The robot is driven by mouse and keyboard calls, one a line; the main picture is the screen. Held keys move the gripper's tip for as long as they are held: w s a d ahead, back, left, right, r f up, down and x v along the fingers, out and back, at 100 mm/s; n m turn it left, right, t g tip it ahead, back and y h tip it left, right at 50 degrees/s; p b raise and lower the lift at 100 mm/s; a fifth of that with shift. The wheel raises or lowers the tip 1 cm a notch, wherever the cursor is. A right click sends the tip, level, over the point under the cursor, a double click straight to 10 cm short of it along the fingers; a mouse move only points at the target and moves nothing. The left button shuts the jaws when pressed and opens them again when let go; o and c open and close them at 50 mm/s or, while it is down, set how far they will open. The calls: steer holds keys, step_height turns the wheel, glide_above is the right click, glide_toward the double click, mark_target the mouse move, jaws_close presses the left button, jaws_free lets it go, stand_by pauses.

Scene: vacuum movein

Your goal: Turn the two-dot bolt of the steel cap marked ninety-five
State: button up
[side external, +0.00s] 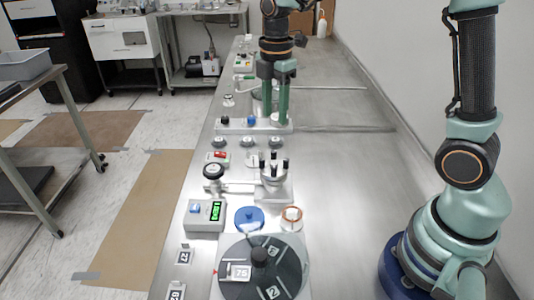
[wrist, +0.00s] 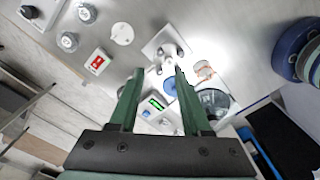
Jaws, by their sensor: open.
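My gripper (side external: 275,117) is open and empty, its two green fingers pointing down over the far part of the bench. In the wrist view my gripper (wrist: 159,72) frames a steel fixture (wrist: 168,48) with several upright posts. In the side view this fixture (side external: 273,178) carries several black-topped posts and stands nearer the camera than my gripper. I cannot make out a ninety-five mark or any dots on it, so I cannot tell which part is the two-dot bolt. Small grey round caps (side external: 247,142) stand between my gripper and the fixture; their marks are unreadable.
A box with a green display (side external: 205,215), a blue disc (side external: 249,218) and a copper-coloured ring (side external: 291,218) stand nearer the camera. A dark numbered turntable (side external: 285,258) lies in front. A red switch (side external: 218,156) sits left.

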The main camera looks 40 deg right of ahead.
mark_target(274, 151)
steer(key=shift+r, duration=0.5)
step_height(274, 151, down, 12)
steer(key=n, duration=1.2)
steer(key=shift+s+a+r, duration=0.1)
steer(key=shift+r, duration=0.1)
jaws_close()
